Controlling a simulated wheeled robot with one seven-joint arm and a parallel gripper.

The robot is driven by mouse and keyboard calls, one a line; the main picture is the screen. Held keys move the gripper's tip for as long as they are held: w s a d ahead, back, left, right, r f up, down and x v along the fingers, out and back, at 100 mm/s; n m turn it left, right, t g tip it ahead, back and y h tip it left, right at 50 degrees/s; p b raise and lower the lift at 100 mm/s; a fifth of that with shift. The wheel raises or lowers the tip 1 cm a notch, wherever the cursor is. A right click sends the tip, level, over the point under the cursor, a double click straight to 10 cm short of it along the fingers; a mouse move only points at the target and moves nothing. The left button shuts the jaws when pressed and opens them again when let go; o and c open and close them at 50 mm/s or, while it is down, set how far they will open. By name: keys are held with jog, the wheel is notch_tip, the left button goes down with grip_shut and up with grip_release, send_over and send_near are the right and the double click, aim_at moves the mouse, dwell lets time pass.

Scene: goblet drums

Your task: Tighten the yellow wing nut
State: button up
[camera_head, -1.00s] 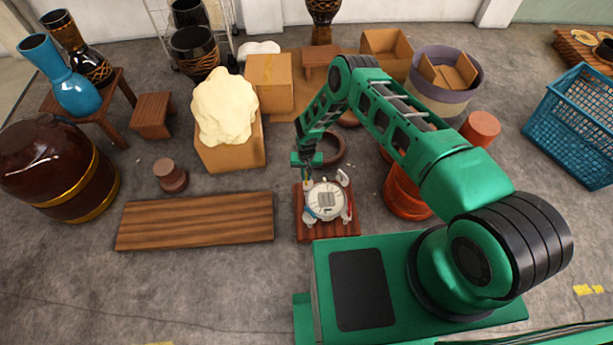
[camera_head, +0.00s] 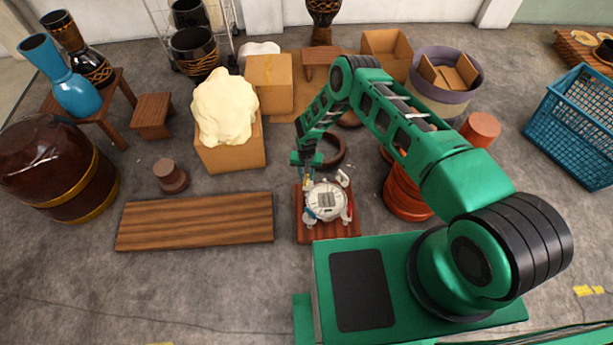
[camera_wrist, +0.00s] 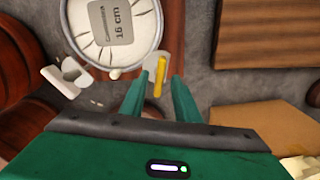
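The small goblet drum (camera_head: 326,201) has a round white head and sits on a reddish wooden board (camera_head: 328,236). In the wrist view its drum head (camera_wrist: 112,28) shows a grey label reading 16 cm. The yellow wing nut (camera_wrist: 159,77) is at the drum's rim, by a pale lug. My gripper (camera_wrist: 158,84) is open, with one green finger on each side of the yellow wing nut and a gap showing between. In the head view my gripper (camera_head: 307,173) is at the drum's far left edge. A pale wing nut (camera_wrist: 66,76) is elsewhere on the rim.
A long wooden plank (camera_head: 195,220) lies left of the board. A brown ring (camera_head: 330,150) lies just behind the drum, and orange drum shells (camera_head: 405,196) stand to the right. A box with cream material (camera_head: 225,110) is behind left. The floor in front of the plank is clear.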

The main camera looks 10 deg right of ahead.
notch_tip(320, 180, up, 11)
jog(key=shift+f, duration=0.15)
dwell(0.5)
dwell(0.4)
